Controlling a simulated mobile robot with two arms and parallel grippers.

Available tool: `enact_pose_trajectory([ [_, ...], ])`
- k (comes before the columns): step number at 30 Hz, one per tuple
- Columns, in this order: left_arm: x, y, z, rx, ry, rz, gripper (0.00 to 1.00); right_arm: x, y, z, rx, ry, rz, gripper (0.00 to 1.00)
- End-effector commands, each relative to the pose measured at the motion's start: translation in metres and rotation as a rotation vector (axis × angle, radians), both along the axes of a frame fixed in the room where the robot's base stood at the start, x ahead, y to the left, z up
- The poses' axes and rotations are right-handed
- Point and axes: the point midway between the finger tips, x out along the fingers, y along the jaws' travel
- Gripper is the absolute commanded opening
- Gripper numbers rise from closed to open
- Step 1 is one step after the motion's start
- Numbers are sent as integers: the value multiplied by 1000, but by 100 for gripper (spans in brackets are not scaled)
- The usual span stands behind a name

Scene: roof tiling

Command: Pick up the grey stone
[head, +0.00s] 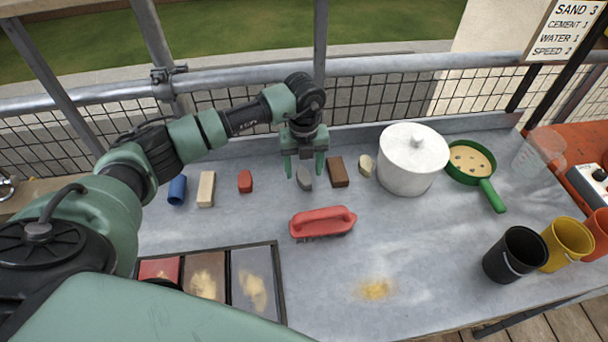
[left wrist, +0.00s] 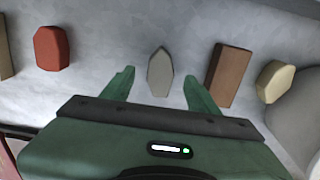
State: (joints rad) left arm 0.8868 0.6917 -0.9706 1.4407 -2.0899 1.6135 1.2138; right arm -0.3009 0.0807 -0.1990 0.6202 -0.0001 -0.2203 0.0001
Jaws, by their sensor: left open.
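The grey stone (head: 304,178) lies on the metal table, between a red block and a brown block. In the left wrist view the grey stone (left wrist: 160,72) is a small pointed piece, seen just ahead of and between the two fingertips. My left gripper (head: 304,172) points down at the stone, with its fingers apart and nothing between them that I can see gripped. In the left wrist view its green fingers (left wrist: 160,88) are spread on either side of the stone's line. My right gripper is not in view.
A red block (head: 245,181) lies left of the stone. A brown block (head: 338,172) and a pale stone (head: 366,165) lie right, then a white pot (head: 412,160). A red brush (head: 322,222) lies in front. The table's front middle is mostly clear, with some spilled sand (head: 375,289).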

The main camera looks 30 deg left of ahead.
Motion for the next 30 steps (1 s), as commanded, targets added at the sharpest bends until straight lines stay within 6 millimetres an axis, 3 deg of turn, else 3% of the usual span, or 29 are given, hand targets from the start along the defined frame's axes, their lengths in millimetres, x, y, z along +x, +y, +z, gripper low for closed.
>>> enact_pose_trajectory([
  [4, 0, -1, -15, -1, -1, 0, 60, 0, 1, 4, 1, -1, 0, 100],
  [11, 1, -1, -18, -1, -2, -1, 60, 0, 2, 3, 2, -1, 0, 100],
  [14, 0, -1, -18, -1, -2, -1, 37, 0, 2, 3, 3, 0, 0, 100],
  [18, 0, 0, -17, -1, -2, 0, 0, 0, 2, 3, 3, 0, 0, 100],
  [26, 1, 0, -16, 0, -3, 0, 0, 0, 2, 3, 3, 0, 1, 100],
  [30, 2, 0, -4, 0, -6, 0, 0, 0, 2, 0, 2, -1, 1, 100],
])
